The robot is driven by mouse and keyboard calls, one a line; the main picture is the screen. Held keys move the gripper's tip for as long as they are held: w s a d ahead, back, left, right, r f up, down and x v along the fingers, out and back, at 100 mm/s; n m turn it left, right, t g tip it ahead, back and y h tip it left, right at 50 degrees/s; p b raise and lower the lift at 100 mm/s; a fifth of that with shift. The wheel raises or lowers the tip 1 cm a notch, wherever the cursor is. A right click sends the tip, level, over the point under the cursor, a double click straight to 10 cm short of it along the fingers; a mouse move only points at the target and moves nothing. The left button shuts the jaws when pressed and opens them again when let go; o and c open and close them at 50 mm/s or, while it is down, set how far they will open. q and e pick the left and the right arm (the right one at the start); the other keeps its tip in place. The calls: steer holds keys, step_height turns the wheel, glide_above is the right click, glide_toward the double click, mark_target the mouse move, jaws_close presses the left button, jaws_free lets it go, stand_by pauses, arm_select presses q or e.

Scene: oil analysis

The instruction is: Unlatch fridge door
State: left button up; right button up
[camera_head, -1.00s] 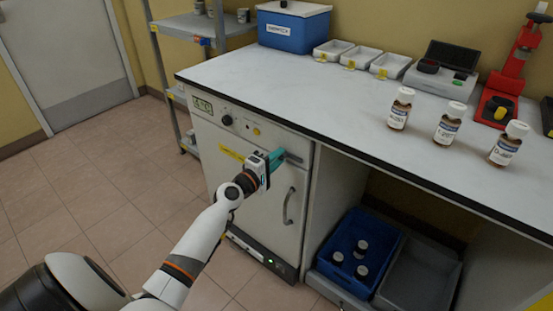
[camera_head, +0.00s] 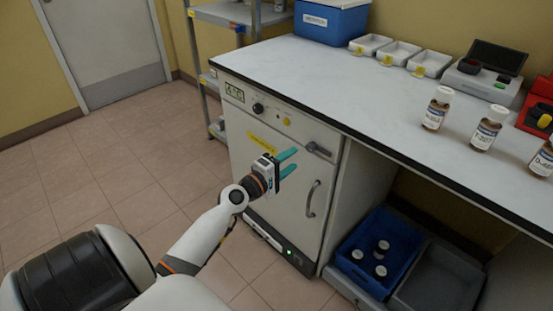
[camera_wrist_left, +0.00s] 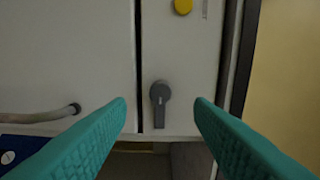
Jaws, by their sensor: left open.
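The fridge (camera_head: 285,205) stands under the bench with its pale door shut. Its grey latch (camera_head: 318,149) is on the panel above the door, near the right corner. The latch lever lies level, pointing right, along the door seam and not across it. In the left wrist view the latch (camera_wrist_left: 160,96) shows between the fingertips, clear of the seam. My left gripper (camera_head: 291,162) is open and empty, its teal fingers pointing at the latch from the left and slightly below, apart from it. The curved door handle (camera_head: 313,198) is below. My right gripper is out of view.
A black knob (camera_head: 258,108) and a yellow button (camera_head: 287,121) are on the fridge panel. A blue crate (camera_head: 352,240) with capped bottles stands right of the fridge. Labelled bottles (camera_head: 437,108) stand on the bench top (camera_head: 300,62). Floor (camera_head: 120,170) left of the fridge is clear.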

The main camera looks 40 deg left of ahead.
arm_select(q)
steer(key=shift+s+a+b, duration=0.2)
steer(key=shift+s+b, duration=0.2)
steer(key=shift+s, duration=2.3)
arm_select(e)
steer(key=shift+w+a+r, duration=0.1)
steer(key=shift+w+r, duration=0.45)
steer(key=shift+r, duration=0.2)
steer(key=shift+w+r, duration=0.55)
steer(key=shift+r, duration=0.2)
